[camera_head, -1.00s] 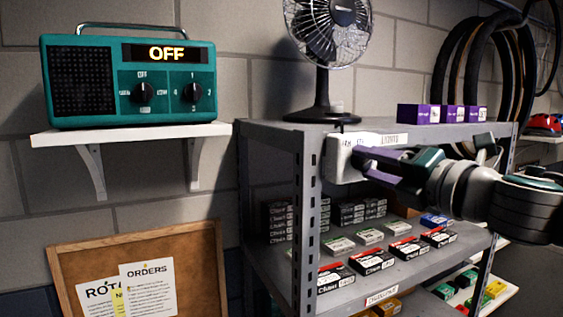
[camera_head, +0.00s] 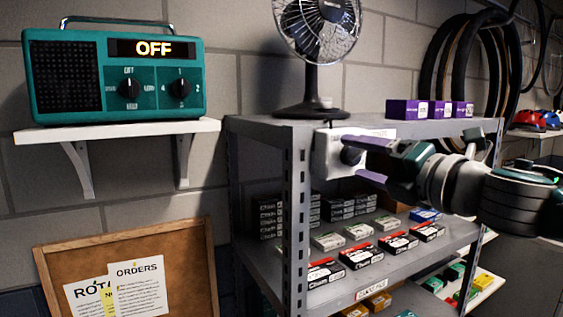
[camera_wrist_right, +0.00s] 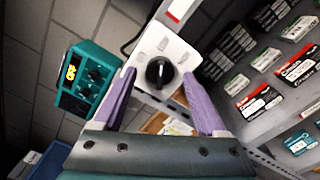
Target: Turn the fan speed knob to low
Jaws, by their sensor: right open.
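The fan (camera_head: 318,30) stands on top of the grey metal shelf. A white control plate (camera_head: 324,166) with a dark round knob (camera_head: 350,156) is mounted at the shelf's upper front corner. In the right wrist view the black knob (camera_wrist_right: 159,72) sits in the middle of the white plate (camera_wrist_right: 172,45), with small markings too blurred to read. My right gripper (camera_head: 353,162) is open, its purple fingers one above the other at the plate. In the wrist view the fingers are on either side of the knob, apparently without touching it. My left gripper is not in view.
A teal radio (camera_head: 66,75) reading OFF, with two knobs of its own, stands on a white wall shelf (camera_head: 120,135). Purple boxes (camera_head: 405,109) sit on the metal shelf top. Several small boxes (camera_head: 358,256) fill the level under the plate. A corkboard (camera_head: 195,260) leans at lower left.

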